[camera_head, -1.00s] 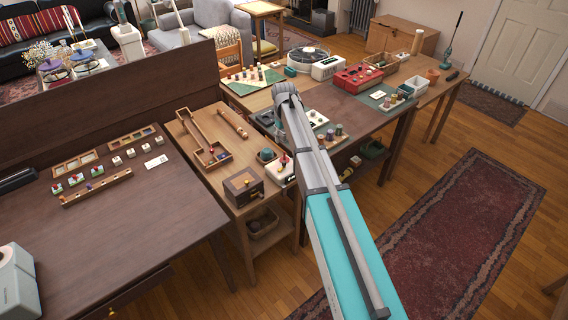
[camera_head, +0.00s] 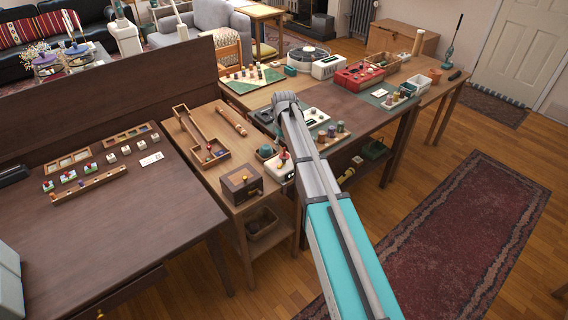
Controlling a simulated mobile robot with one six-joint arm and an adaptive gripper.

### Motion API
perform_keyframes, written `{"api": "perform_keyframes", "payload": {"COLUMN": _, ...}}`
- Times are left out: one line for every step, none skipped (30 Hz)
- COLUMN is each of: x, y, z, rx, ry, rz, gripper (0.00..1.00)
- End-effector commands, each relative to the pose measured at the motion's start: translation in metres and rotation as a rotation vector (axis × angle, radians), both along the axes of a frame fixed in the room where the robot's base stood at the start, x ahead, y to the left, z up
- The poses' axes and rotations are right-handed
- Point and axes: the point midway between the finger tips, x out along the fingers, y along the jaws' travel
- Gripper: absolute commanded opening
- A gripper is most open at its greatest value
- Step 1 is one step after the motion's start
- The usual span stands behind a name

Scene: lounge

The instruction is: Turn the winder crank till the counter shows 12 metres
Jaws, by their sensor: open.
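A small pale device (camera_head: 283,168) with a red knob on top and a dark patch on its front stands at the front edge of the wooden side table, just left of my arm. It may be the winder, but I cannot make out a crank or read any counter. My arm reaches from the bottom of the view up over the tables and ends in a grey rounded joint. My gripper is not visible; it is hidden beyond or below that joint.
A wooden box (camera_head: 241,185) with a small knob and a partitioned tray (camera_head: 210,155) share the side table (camera_head: 228,198). The dark desk (camera_head: 130,220) is at left. A red case (camera_head: 359,76) stands on the far table. Floor and rug (camera_head: 465,230) are clear at right.

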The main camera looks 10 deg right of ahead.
Motion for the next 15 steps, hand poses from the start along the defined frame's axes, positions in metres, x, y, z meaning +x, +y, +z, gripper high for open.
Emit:
{"api": "perform_keyframes", "payload": {"x": 0.000, "y": 0.000, "z": -0.008, "rx": 0.000, "ry": 0.000, "rz": 0.000, "gripper": 0.61}}
{"api": "perform_keyframes", "payload": {"x": 0.000, "y": 0.000, "z": -0.010, "rx": 0.000, "ry": 0.000, "rz": 0.000, "gripper": 0.61}}
{"api": "perform_keyframes", "payload": {"x": 0.000, "y": 0.000, "z": -0.013, "rx": 0.000, "ry": 0.000, "rz": 0.000, "gripper": 0.61}}
{"api": "perform_keyframes", "payload": {"x": 0.000, "y": 0.000, "z": -0.016, "rx": 0.000, "ry": 0.000, "rz": 0.000, "gripper": 0.61}}
{"api": "perform_keyframes", "payload": {"x": 0.000, "y": 0.000, "z": -0.018, "rx": 0.000, "ry": 0.000, "rz": 0.000, "gripper": 0.61}}
{"api": "perform_keyframes", "payload": {"x": 0.000, "y": 0.000, "z": -0.021, "rx": 0.000, "ry": 0.000, "rz": 0.000, "gripper": 0.61}}
{"api": "perform_keyframes", "payload": {"x": 0.000, "y": 0.000, "z": -0.023, "rx": 0.000, "ry": 0.000, "rz": 0.000, "gripper": 0.61}}
{"api": "perform_keyframes", "payload": {"x": 0.000, "y": 0.000, "z": -0.025, "rx": 0.000, "ry": 0.000, "rz": 0.000, "gripper": 0.61}}
{"api": "perform_keyframes", "payload": {"x": 0.000, "y": 0.000, "z": -0.028, "rx": 0.000, "ry": 0.000, "rz": 0.000, "gripper": 0.61}}
{"api": "perform_keyframes", "payload": {"x": 0.000, "y": 0.000, "z": -0.031, "rx": 0.000, "ry": 0.000, "rz": 0.000, "gripper": 0.61}}
{"api": "perform_keyframes", "payload": {"x": 0.000, "y": 0.000, "z": -0.033, "rx": 0.000, "ry": 0.000, "rz": 0.000, "gripper": 0.61}}
{"api": "perform_keyframes", "payload": {"x": 0.000, "y": 0.000, "z": -0.036, "rx": 0.000, "ry": 0.000, "rz": 0.000, "gripper": 0.61}}
{"api": "perform_keyframes", "payload": {"x": 0.000, "y": 0.000, "z": -0.038, "rx": 0.000, "ry": 0.000, "rz": 0.000, "gripper": 0.61}}
{"api": "perform_keyframes", "payload": {"x": 0.000, "y": 0.000, "z": -0.041, "rx": 0.000, "ry": 0.000, "rz": 0.000, "gripper": 0.61}}
{"api": "perform_keyframes", "payload": {"x": 0.000, "y": 0.000, "z": -0.043, "rx": 0.000, "ry": 0.000, "rz": 0.000, "gripper": 0.61}}
